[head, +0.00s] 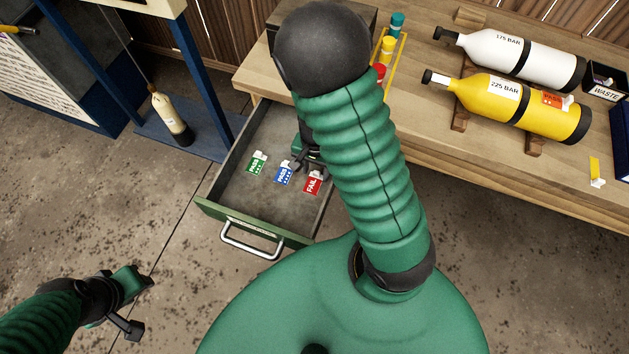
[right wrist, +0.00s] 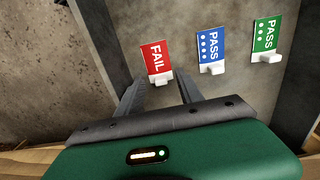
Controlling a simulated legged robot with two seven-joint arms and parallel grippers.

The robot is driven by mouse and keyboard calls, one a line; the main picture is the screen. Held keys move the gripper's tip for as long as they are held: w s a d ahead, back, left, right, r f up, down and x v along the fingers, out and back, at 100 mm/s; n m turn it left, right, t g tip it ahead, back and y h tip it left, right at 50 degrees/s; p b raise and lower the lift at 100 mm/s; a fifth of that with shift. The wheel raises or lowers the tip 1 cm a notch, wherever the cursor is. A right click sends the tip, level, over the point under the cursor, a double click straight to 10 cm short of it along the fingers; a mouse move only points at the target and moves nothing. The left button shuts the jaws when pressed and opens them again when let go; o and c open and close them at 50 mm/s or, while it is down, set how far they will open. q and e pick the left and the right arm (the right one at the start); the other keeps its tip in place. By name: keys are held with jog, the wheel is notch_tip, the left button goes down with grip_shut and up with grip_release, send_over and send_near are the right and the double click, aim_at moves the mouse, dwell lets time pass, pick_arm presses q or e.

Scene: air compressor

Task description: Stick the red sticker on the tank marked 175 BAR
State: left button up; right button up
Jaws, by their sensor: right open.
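The red FAIL sticker (head: 312,183) with a white tab lies in the open drawer. In the right wrist view, the red sticker (right wrist: 157,57) is just ahead of my right gripper (right wrist: 161,82), whose open fingers stand either side of its tab. It is not held. In the head view my right gripper (head: 299,166) is over the drawer, partly hidden by my arm. The white tank marked 175 BAR (head: 545,64) lies on the bench at upper right, with no red sticker visible on it.
Blue (head: 283,174) and green (head: 257,161) PASS stickers lie beside the red one. The yellow 225 BAR tank (head: 485,88) bears an orange-red sticker. A yellow sticker (head: 594,167) is at the bench edge. A WASTE box (head: 604,92) stands at right. The drawer walls (head: 216,168) surround the stickers.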

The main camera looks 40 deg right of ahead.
aim_at(316, 173)
jog(key=shift+d+f, duration=0.15)
jog(key=shift+f, duration=0.65)
jog(key=shift+w, duration=0.15)
jog(key=shift+r, duration=0.2)
jog(key=c, duration=0.4)
grip_shut()
pick_arm(q)
jog(key=shift+w+f, duration=0.1)
jog(key=shift+f, duration=0.25)
